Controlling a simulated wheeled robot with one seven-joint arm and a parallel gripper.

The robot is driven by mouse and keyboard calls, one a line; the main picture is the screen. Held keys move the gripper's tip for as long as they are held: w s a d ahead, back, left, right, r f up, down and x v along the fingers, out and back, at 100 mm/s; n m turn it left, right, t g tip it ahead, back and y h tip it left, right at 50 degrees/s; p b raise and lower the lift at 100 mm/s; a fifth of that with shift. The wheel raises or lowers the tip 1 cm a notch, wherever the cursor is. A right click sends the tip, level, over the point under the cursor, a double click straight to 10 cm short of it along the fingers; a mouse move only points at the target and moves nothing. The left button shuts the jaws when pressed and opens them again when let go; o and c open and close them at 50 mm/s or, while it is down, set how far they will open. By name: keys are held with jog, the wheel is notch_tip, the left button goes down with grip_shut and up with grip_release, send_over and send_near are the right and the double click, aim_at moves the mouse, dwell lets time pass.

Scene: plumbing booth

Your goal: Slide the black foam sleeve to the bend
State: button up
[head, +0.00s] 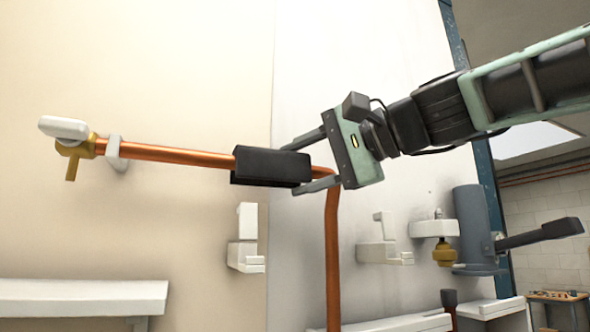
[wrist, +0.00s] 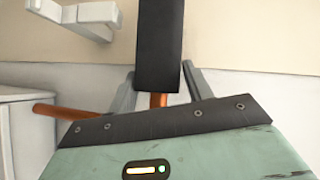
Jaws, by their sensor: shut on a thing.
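The black foam sleeve (head: 270,167) is around the horizontal run of the copper pipe (head: 190,155). Its right end is close to the bend (head: 329,172), with a short stretch of bare pipe between them. In the wrist view the sleeve (wrist: 160,45) stands between the two fingers, with bare pipe (wrist: 158,100) below it. My gripper (head: 288,168) is shut on the sleeve's right part, one finger above and one below. Past the bend the pipe runs downward. The sleeve's far side is hidden.
A brass valve with a white handle (head: 65,128) ends the pipe at left, beside a white clip (head: 115,150). White wall brackets (head: 245,240) and a grey cylinder with a black-handled tool (head: 480,225) are on the right. A white shelf (head: 75,297) is lower left.

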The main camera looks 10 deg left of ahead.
jog(key=shift+w+d+b, duration=0.25)
jog(key=shift+w+d, duration=0.15)
jog(key=shift+d, duration=0.2)
jog(key=shift+w+d+b, duration=0.25)
jog(key=shift+w+d, duration=0.1)
jog(key=shift+d, duration=0.2)
jog(key=shift+c, duration=0.2)
jog(key=o, duration=1.1)
jog(key=shift+d, duration=0.1)
jog(key=b+v, duration=0.5)
jog(key=v, duration=1.2)
jog(key=shift+s+d+f, duration=0.15)
jog(key=shift+d, duration=0.05)
jog(key=shift+f, duration=0.1)
